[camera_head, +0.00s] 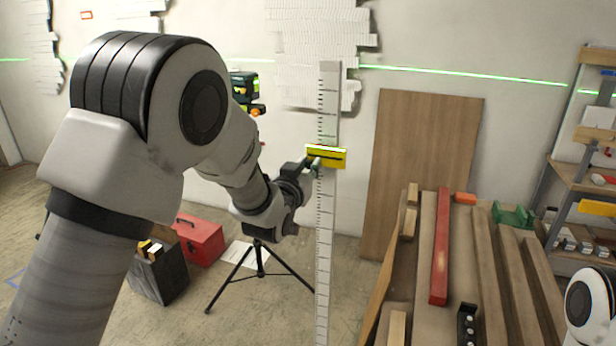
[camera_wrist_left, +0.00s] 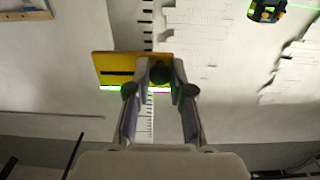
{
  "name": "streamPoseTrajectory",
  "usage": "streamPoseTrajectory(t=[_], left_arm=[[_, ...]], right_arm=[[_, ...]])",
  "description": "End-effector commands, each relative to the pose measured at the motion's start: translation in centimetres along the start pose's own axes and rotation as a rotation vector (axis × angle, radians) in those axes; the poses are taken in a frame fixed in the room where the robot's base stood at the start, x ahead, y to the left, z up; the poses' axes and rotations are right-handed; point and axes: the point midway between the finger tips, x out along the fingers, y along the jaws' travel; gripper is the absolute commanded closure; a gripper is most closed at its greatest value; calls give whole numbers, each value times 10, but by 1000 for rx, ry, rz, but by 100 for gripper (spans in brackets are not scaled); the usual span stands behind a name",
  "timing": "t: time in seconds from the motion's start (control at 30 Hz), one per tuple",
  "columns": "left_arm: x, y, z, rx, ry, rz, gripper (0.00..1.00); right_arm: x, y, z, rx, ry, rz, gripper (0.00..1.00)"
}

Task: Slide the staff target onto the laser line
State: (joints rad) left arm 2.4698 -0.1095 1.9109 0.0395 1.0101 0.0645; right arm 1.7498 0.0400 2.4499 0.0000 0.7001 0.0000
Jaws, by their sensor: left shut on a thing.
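The white graduated staff (camera_head: 325,240) stands upright in front of the wall and also shows in the left wrist view (camera_wrist_left: 148,30). The staff target (camera_head: 339,159), a yellow plate with a short black line, sits on its upper part and shows in the left wrist view (camera_wrist_left: 105,66). A bright green strip runs along the target's upper edge, above the black line. The green laser line (camera_head: 450,73) crosses the wall behind. My left gripper (camera_head: 314,165) is shut on the target's dark knob (camera_wrist_left: 160,74), at the plate's front. My right gripper is out of view.
The green laser level (camera_head: 245,88) is behind my left arm, above a tripod (camera_head: 260,262). A red toolbox (camera_head: 203,240) is on the floor. Timber boards (camera_head: 425,250) lie right of the staff, by a leaning wooden panel (camera_head: 425,140) and shelves (camera_head: 575,175).

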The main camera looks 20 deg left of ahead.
Motion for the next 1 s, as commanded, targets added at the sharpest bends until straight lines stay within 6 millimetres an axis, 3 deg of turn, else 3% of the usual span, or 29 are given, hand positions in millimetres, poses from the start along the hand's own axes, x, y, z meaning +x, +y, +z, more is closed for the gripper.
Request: streamPoseTrajectory(t=[0.03, 0.1, 0.37, 0.4, 0.47, 0.83, 1.0], left_arm=[[0, 0, -16, 0, 6, 0, 100], [0, 0, -23, 0, 6, 0, 100], [0, 0, -21, 0, 2, 0, 100], [0, 0, -21, 0, 2, 0, 75], [0, 0, -21, 0, 2, 0, 54], [-4, 0, -21, 0, 2, 0, 54], [-34, 0, -21, 1, 1, -1, 54]], right_arm=[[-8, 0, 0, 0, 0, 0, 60], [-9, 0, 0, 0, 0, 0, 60], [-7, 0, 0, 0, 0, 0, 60], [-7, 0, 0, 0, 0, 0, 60], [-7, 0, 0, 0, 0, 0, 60], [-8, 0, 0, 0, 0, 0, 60], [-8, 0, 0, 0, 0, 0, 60]])
